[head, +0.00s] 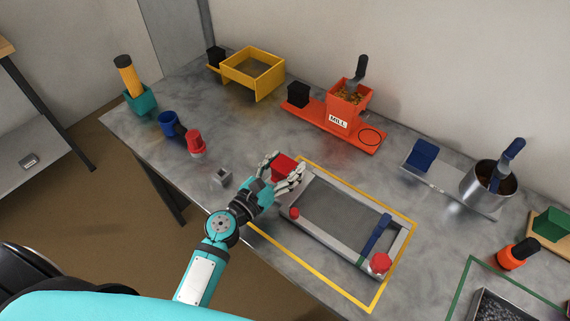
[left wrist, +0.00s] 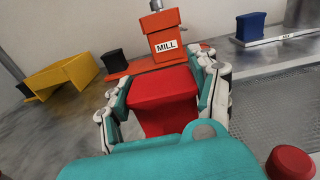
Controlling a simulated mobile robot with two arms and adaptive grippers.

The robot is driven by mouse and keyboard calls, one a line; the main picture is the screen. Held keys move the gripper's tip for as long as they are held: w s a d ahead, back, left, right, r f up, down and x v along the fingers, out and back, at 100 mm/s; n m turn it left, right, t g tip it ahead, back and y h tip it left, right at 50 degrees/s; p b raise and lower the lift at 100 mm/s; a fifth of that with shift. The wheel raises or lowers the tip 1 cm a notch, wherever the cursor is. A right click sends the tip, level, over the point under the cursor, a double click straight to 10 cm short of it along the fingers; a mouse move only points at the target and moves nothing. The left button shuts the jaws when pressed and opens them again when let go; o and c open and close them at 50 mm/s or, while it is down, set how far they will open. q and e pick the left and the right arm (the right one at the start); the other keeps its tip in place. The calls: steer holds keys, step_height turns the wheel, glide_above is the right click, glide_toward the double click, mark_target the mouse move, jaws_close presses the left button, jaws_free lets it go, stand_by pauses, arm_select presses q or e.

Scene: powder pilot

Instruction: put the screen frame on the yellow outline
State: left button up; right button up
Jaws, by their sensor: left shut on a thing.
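The screen frame (head: 345,208) is a grey rectangular frame with a dark mesh, a blue bar across its right part and red knobs. It lies over the yellow outline (head: 310,279) on the bench, with the outline's near strip bare beside it. I cannot tell whether it touches the bench. My left gripper (head: 285,177) is shut on the red block-shaped grip (head: 281,164) at the frame's left end. In the left wrist view the red grip (left wrist: 163,98) sits between the fingers, and the mesh (left wrist: 270,105) shows at right. My right gripper is not in view.
An orange mill (head: 345,100) and a yellow open stand (head: 252,72) are at the back. A red-topped jar (head: 195,142) and a small grey block (head: 221,177) stand left of my gripper.

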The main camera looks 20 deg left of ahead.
arm_select(q)
steer(key=shift+f+b, duration=0.3)
steer(key=shift+f, duration=0.1)
steer(key=o, duration=1.4)
steer(key=shift+r, duration=0.1)
steer(key=shift+c, duration=0.2)
steer(key=o, duration=0.5)
steer(key=shift+b+v, duration=0.55)
steer(key=shift+v, duration=2.35)
steer(key=shift+b+v, duration=1.55)
steer(key=shift+v, duration=2.05)
steer(key=shift+s+a, duration=0.1)
steer(key=shift+s, duration=0.4)
